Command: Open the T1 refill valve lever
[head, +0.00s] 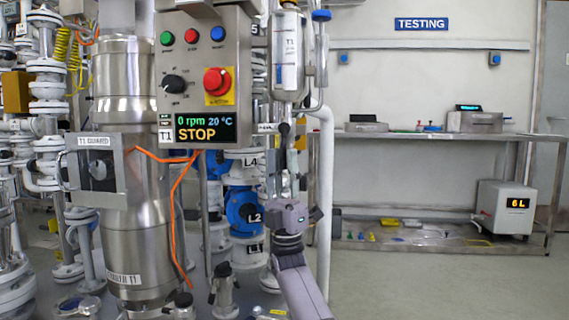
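My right gripper (289,185) points up from the lower middle of the head view, below the T1 sight vessel (289,52). Its arm comes up from the bottom edge. A small dark upright piece (284,130) shows under the vessel, beside a small white label (268,128). It may be the T1 refill valve lever, but I cannot tell for sure. The fingers blend with the pipework behind them. I cannot tell whether they are open or shut, or whether they touch anything. My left gripper is not in view.
The control box (203,85) reads STOP and hangs left of the vessel, in front of the steel reactor (130,220). A white pipe (325,190) runs down just right of the gripper. Blue L2 valve (243,211) stands behind.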

